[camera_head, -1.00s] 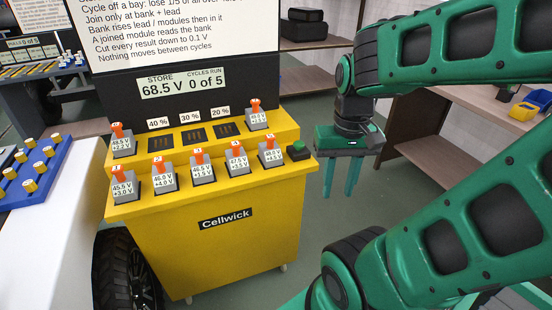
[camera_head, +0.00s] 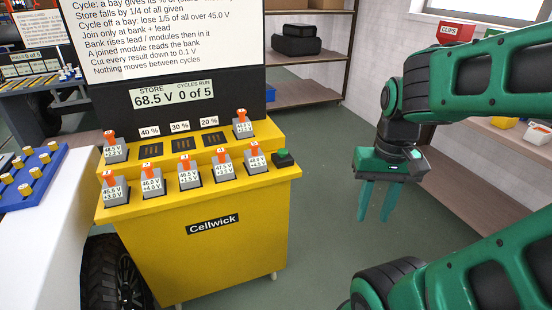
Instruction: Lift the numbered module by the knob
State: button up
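The yellow Cellwick cart (camera_head: 250,255) stands left of centre. Several grey modules with orange knobs stand in a row along its front ledge. Module 1 (camera_head: 114,191) is leftmost, followed by module 2 (camera_head: 152,183) and more to the right, the last being the front right module (camera_head: 256,160). Two more modules stand on the upper step, at the upper left (camera_head: 114,151) and upper right (camera_head: 242,127). My gripper (camera_head: 375,203) hangs fingers down to the right of the cart, over the floor. Its two fingers are apart with nothing between them, and it touches no module.
Three dark empty bays (camera_head: 181,145) under 40 %, 30 % and 20 % labels lie on the upper step. A green button (camera_head: 282,155) sits at the cart's right corner. The display (camera_head: 172,94) reads 68.5 V, 0 of 5. A blue tray (camera_head: 40,180) lies on the left table.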

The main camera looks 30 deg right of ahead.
aim_at(254, 160)
jog(key=z, duration=0.2)
jog(key=i, duration=0.85)
